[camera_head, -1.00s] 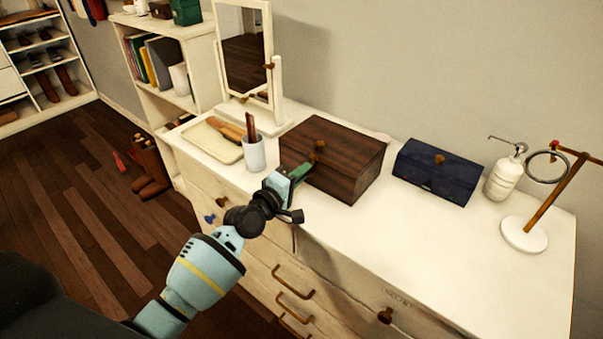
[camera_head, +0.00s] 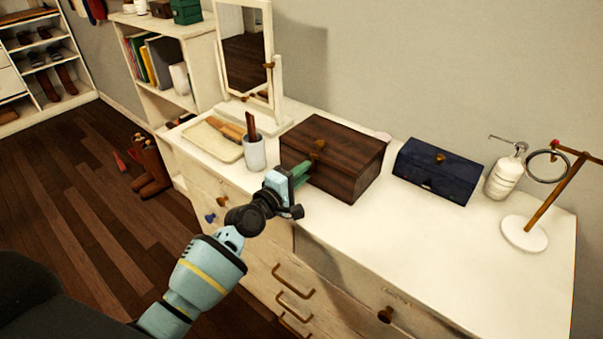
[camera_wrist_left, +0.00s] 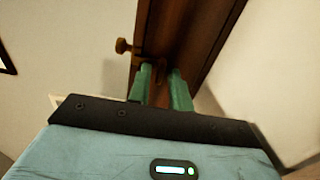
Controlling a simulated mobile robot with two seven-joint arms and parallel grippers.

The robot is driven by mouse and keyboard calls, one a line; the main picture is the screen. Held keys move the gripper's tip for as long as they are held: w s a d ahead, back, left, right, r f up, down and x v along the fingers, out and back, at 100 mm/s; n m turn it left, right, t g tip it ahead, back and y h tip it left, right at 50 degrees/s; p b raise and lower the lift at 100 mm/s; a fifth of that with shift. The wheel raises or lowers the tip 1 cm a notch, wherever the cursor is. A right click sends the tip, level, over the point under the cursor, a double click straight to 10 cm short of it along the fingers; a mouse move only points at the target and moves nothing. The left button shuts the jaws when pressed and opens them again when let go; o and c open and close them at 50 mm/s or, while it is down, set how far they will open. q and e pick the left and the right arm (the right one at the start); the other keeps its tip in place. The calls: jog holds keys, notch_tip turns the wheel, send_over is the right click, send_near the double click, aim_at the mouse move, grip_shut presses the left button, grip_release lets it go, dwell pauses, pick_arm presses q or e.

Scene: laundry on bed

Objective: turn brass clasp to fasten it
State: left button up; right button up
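A dark brown wooden box (camera_head: 345,160) stands shut on the white dresser, with a brass fitting (camera_head: 318,146) at its lid. My left gripper (camera_head: 299,172) is at the box's front left side. In the left wrist view its two green fingers (camera_wrist_left: 160,80) are parted, pointing at the box's dark wood (camera_wrist_left: 190,30). A brass clasp (camera_wrist_left: 150,60) shows at the fingertips, with its knob (camera_wrist_left: 122,46) sticking out left. Its lower part lies between the tips; contact is unclear. My right gripper is not in view.
A navy box (camera_head: 435,172), a white bottle (camera_head: 503,177) and a ring stand (camera_head: 525,235) are to the right. A cup (camera_head: 254,152), a tray (camera_head: 212,139) and a mirror (camera_head: 245,60) are to the left. The dresser top (camera_head: 420,240) is clear in front.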

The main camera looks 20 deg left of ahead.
pick_arm(q)
jog(key=shift+o, duration=0.5)
jog(key=v, duration=0.6)
jog(key=shift+s, duration=0.15)
jog(key=shift+v, duration=0.8)
